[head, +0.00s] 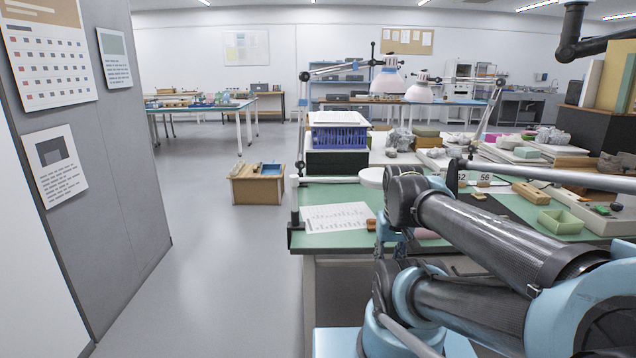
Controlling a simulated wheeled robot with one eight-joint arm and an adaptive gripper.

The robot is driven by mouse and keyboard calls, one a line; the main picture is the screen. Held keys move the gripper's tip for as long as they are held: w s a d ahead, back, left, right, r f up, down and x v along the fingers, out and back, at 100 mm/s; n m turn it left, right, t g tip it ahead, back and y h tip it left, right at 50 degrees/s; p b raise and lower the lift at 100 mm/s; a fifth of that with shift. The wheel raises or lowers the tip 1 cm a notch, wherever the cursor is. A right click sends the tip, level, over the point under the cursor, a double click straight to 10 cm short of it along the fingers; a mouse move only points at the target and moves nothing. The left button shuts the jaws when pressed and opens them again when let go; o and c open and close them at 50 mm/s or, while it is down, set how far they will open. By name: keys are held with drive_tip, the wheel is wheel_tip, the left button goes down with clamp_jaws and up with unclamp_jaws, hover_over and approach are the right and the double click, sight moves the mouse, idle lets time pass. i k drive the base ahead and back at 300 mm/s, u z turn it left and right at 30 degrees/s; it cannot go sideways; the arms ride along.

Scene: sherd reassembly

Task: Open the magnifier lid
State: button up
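A round white disc (372,177), which looks like the magnifier head with its lid, sits at the end of a thin light bar above the green bench mat (345,191). It is small here and partly behind my arm, so I cannot tell lid from lens or whether the lid is shut. My arm fills the lower right, with its dark links and blue joints in front of the bench. My gripper does not show clearly in this view.
A printed sheet (337,217) lies on the mat's left. A purple crate (338,137) stands behind. A green tray (562,222) is at right. Lamps (389,82) hang over the bench. A wooden box (257,188) stands on the floor. A grey partition (125,190) borders open floor at left.

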sight(374, 175)
drive_tip(key=k, duration=1)
drive_tip(key=z, duration=0.9)
drive_tip(key=i, duration=0.3)
drive_tip(key=u, duration=0.35)
